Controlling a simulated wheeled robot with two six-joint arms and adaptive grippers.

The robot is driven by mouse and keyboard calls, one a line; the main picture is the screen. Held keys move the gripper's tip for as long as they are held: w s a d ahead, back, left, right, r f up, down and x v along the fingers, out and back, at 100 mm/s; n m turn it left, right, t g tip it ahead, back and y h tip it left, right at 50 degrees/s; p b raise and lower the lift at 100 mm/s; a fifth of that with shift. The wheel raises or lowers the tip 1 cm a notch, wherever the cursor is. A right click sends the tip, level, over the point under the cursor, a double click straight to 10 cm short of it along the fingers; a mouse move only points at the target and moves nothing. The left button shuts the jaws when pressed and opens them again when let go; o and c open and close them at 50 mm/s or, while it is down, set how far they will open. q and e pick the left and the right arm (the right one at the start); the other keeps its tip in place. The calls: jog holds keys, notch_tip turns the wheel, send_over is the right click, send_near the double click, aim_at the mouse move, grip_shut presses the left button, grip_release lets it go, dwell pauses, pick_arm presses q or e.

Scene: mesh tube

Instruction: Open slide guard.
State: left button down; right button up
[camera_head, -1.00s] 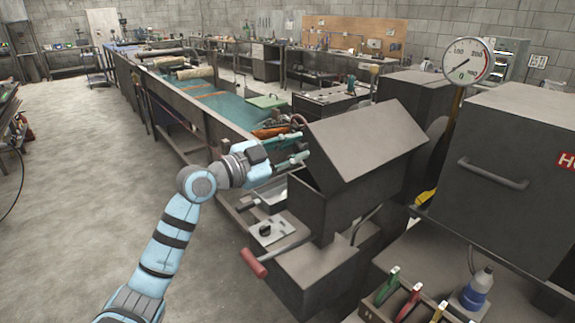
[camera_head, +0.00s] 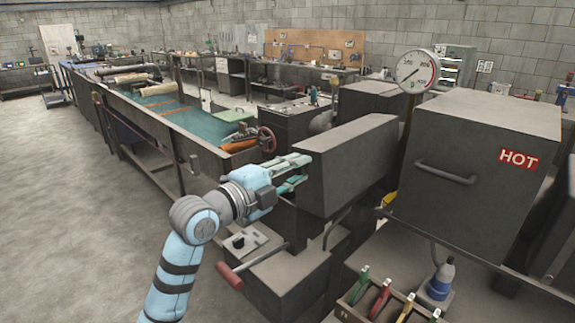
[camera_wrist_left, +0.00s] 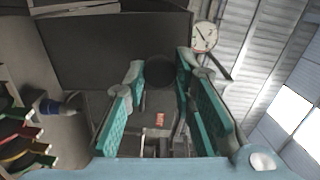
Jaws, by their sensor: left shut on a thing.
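The slide guard (camera_head: 345,165) is a dark grey, box-like metal cover with a flat top, on the machine in the middle of the head view. A dark grey panel (camera_wrist_left: 115,50) fills the upper left of the left wrist view; it appears to be part of the guard. My left gripper (camera_head: 302,170) has pale teal fingers at the guard's left end and is shut on it. My right gripper is not in view.
A red-handled lever (camera_head: 230,275) sticks out below the guard. A grey cabinet with a HOT sign (camera_head: 518,159) stands right, beside a round dial gauge (camera_head: 417,71). A wooden tray (camera_head: 352,312) holds tools near a blue bottle (camera_head: 440,282). The floor at left is clear.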

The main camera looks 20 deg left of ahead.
pick_arm(q)
jog(key=shift+s+d+f+m, duration=0.15)
jog(key=shift+s+d+m, duration=0.05)
jog(key=shift+d+m, duration=0.25)
jog(key=c, duration=1.4)
grip_release()
jog(key=shift+o, duration=0.2)
jog(key=v, duration=0.7)
jog(key=shift+s+a, duration=0.2)
jog(key=shift+s, duration=0.15)
